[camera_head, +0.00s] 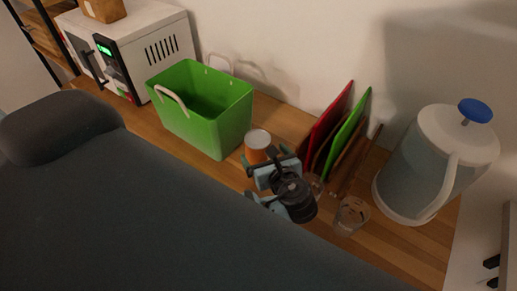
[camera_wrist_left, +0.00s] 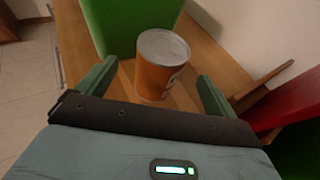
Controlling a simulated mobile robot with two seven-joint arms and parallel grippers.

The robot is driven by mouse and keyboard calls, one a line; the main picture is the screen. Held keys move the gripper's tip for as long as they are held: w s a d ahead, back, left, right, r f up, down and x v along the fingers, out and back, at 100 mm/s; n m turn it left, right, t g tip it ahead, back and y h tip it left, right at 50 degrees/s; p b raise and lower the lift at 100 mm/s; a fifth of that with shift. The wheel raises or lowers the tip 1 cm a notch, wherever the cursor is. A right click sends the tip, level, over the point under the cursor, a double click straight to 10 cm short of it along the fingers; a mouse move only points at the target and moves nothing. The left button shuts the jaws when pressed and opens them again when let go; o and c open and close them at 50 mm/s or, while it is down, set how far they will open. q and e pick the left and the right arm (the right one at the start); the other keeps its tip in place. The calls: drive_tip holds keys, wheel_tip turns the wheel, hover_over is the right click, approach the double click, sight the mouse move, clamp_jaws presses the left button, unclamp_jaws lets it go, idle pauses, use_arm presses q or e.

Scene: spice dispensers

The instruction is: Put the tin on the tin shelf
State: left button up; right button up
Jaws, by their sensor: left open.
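The tin is an orange can (camera_head: 257,144) with a pale silver lid, standing upright on the wooden counter just right of the green bin. In the left wrist view the tin (camera_wrist_left: 158,68) stands ahead, between and beyond the two fingers. My left gripper (camera_head: 262,164) is open and close to the tin on its near side. Its fingers show in the wrist view (camera_wrist_left: 152,88), spread wide with nothing held between them. My right gripper is not in view. I cannot identify the tin shelf with certainty; part of a wooden rack (camera_head: 44,38) shows at the far left.
The green bin (camera_head: 205,110) stands left of the tin. Red and green boards (camera_head: 345,128) stand in a rack to the right. A glass (camera_head: 351,215) and a large white-lidded jug (camera_head: 432,165) are further right. A white microwave (camera_head: 135,50) stands at the back left.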

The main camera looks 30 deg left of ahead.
sight(257, 143)
use_arm(q)
drive_tip(key=shift+x, duration=3.5)
drive_tip(key=shift+d+f, duration=0.1)
drive_tip(key=c, duration=1.5)
drive_tip(key=shift+w, duration=0.15)
